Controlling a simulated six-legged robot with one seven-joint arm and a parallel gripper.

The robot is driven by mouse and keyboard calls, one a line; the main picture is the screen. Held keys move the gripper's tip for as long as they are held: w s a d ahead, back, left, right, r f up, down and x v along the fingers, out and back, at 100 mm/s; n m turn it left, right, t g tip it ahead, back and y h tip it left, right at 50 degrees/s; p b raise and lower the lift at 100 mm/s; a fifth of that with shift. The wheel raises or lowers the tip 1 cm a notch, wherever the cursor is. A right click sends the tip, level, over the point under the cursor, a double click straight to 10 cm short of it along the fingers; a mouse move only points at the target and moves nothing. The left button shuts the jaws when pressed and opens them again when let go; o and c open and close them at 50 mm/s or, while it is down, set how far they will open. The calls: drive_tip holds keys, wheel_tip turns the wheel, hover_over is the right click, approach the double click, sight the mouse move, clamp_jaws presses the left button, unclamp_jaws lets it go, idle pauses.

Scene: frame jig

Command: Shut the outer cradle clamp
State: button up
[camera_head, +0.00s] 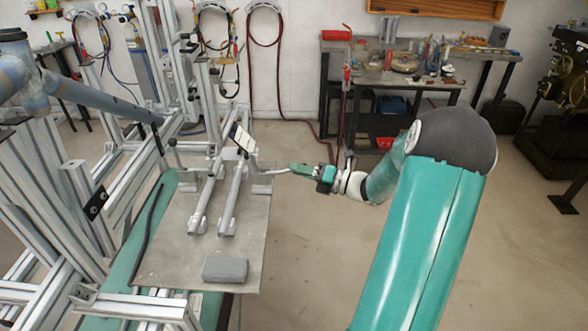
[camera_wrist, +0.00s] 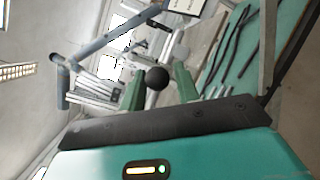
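The outer cradle clamp (camera_head: 262,178) stands at the right edge of the grey plate, its thin lever reaching right toward my gripper (camera_head: 294,168). In the wrist view, a round black knob (camera_wrist: 157,78) shows between my two green fingers, with a gap visible on each side. My fingers look parted, and I see no clear contact with the knob. In the head view, the knob is hidden at my fingertips. Two grey tubes (camera_head: 232,195) lie side by side in the cradle beside the clamp. Another upright clamp with a dark knob (camera_head: 172,143) stands on the left side.
The grey plate (camera_head: 180,262) carries a grey block (camera_head: 225,269) at its front. Aluminium frame posts (camera_head: 85,205) crowd the left. A white label plate (camera_head: 243,139) rises behind the clamp. A workbench (camera_head: 420,72) stands at the back; the floor between is clear.

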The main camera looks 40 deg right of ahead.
drive_tip(key=shift+x, duration=1)
clamp_jaws()
